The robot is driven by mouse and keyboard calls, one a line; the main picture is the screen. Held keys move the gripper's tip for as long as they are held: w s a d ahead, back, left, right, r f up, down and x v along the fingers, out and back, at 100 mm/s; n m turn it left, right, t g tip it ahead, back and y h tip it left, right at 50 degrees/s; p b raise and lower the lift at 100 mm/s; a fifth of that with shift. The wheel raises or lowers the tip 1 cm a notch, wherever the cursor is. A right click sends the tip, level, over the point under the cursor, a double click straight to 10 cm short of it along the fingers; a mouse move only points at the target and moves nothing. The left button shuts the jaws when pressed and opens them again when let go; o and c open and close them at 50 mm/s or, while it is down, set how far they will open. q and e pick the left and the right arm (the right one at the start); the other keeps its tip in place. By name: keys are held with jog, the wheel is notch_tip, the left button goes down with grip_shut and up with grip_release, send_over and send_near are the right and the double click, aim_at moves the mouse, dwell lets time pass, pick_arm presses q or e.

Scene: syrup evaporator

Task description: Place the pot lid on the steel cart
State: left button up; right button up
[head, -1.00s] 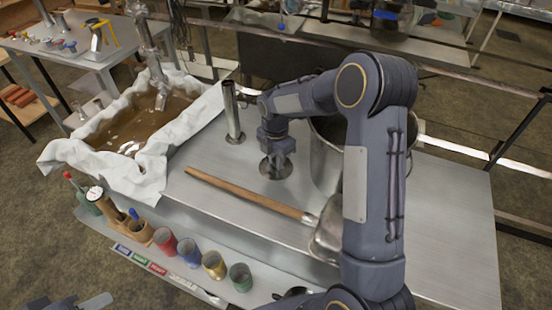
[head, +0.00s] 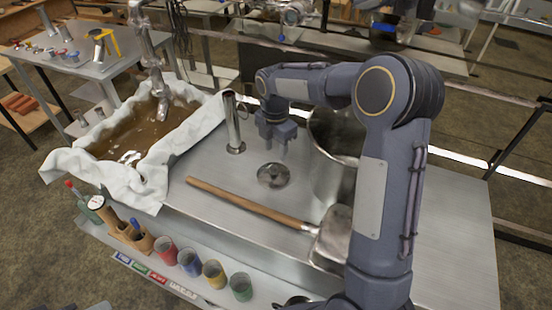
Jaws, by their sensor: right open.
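The pot lid (head: 273,178), a small round steel disc with a knob, lies flat on the steel cart's top (head: 215,165). My right gripper (head: 274,150) points down just above and behind the lid, open and empty, with a visible gap between them. A large steel pot (head: 328,165) stands to the right, partly hidden by my right arm. My left gripper cannot be made out.
A wooden-handled scoop (head: 250,207) lies in front of the lid. A steel cylinder (head: 234,125) stands to the left. A cloth-lined pan of brown liquid (head: 135,135) is farther left. Colored cups (head: 190,262) line the front shelf.

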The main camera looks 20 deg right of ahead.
jog(key=s+r+m+t+y, duration=0.1)
jog(key=s+r+m, duration=0.45)
jog(key=s, duration=0.25)
jog(key=s+r+m+t+y, duration=0.1)
jog(key=s+r+m+t, duration=0.1)
jog(key=s+r+m, duration=0.4)
jog(key=s+a+f+m+t+y, duration=0.1)
jog(key=s+a+f+m, duration=0.1)
jog(key=s+m, duration=0.4)
jog(key=s+a+f+m+t, duration=0.1)
jog(key=s+a+m, duration=0.2)
jog(key=s+m, duration=0.3)
jog(key=s, duration=0.2)
jog(key=shift+s+f+t+y, duration=0.3)
jog(key=shift+f+y, duration=0.1)
